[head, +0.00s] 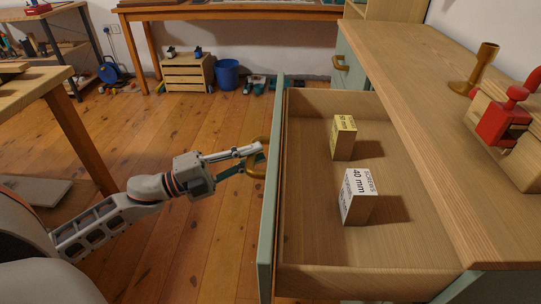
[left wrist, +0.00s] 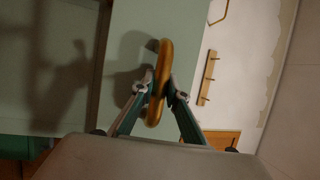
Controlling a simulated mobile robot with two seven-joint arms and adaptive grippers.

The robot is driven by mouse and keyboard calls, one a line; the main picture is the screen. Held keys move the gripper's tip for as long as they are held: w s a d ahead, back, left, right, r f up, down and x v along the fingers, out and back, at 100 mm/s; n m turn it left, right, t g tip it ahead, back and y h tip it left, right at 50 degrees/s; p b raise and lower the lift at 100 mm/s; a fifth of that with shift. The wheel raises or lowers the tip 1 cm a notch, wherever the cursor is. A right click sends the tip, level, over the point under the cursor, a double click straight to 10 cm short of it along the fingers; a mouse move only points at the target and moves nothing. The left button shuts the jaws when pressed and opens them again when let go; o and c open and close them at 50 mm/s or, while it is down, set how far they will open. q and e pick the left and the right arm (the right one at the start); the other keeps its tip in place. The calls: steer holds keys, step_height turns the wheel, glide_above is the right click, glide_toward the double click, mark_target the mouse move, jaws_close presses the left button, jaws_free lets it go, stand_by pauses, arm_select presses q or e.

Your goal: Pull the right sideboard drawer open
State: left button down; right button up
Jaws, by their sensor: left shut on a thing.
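The right sideboard drawer (head: 305,245) stands far out of the sideboard (head: 435,95), with its green front (head: 269,200) towards the left of the head view. Inside it stand a yellow box (head: 343,138) and a white screws box (head: 357,196) marked 40 mm. My left gripper (head: 256,160) is shut on the brass handle (head: 259,172) of this drawer. The left wrist view shows the handle (left wrist: 160,82) between the two fingers (left wrist: 155,92), against the green front (left wrist: 135,65). My right gripper is not in view.
A brass candlestick-like piece (head: 474,70) and a red clamp-like tool (head: 503,120) are on the sideboard top. A wooden table (head: 60,100) stands at the left. A small wooden chest (head: 188,73) and a blue bucket (head: 227,73) stand at the back.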

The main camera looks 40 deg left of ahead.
arm_select(q)
steer(key=shift+s+a, duration=0.45)
steer(key=shift+a, duration=0.2)
steer(key=c, duration=2)
jaws_free()
steer(key=shift+o, duration=0.2)
steer(key=v, duration=1.2)
